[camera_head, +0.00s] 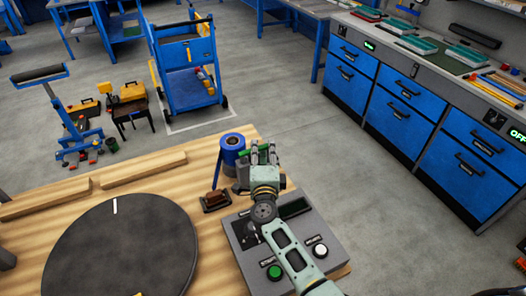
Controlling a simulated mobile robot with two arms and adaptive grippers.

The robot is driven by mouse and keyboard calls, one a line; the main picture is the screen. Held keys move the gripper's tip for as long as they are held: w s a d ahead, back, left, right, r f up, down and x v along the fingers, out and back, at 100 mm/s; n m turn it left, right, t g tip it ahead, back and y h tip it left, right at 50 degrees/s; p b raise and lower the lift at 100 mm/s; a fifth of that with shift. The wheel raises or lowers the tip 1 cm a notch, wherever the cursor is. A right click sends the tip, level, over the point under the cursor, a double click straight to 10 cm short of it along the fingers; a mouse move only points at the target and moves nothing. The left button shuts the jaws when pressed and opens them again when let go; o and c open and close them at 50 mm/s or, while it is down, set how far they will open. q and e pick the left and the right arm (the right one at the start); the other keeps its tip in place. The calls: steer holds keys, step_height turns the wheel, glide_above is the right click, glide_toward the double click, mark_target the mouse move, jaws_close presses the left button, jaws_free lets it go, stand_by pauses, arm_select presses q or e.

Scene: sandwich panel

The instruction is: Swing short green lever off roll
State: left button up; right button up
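A blue roll (232,152) with a dark hole in its top stands upright near the far edge of the wooden tabletop. A short green lever (272,149) shows just right of the roll, at the tips of my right gripper. My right gripper (263,158) reaches in from the lower right over a grey control box, with its fingers pointing away from me. The fingers partly cover the lever and its mount. I cannot tell whether they are shut on the lever or only beside it. My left gripper is not in view.
A dark round disc (120,250) lies on the wooden table at left, with wooden strips (145,171) behind it. The grey control box (325,230) has a green button (274,272) and a white one (320,251).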

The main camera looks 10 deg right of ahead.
steer(key=v, duration=0.7)
steer(key=shift+s, duration=0.25)
stand_by(0.6)
